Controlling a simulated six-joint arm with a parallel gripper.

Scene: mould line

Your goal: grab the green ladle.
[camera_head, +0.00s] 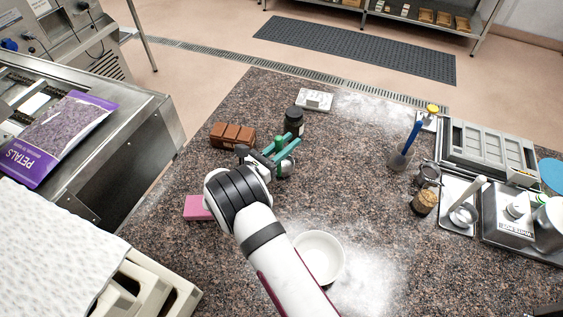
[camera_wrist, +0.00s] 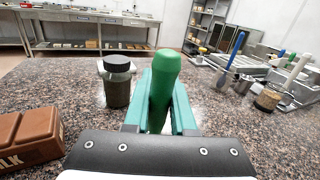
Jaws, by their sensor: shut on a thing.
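The green ladle shows in the wrist view as a rounded upright green handle (camera_wrist: 165,76) between my two green fingers. My gripper (camera_wrist: 163,98) is shut on this handle, with a finger against each side. In the head view my gripper (camera_head: 281,151) is over the middle-left of the speckled counter, by the dark jar. The lower part of the ladle is mostly hidden by my fingers and wrist. I cannot tell whether it touches the counter.
A dark-lidded jar (camera_head: 294,119) stands just behind my gripper. A brown chocolate block (camera_head: 232,135) and pink block (camera_head: 197,207) lie to its left. A white bowl (camera_head: 320,256) is in front. Cups, utensils and trays (camera_head: 457,217) crowd the right; the counter between is clear.

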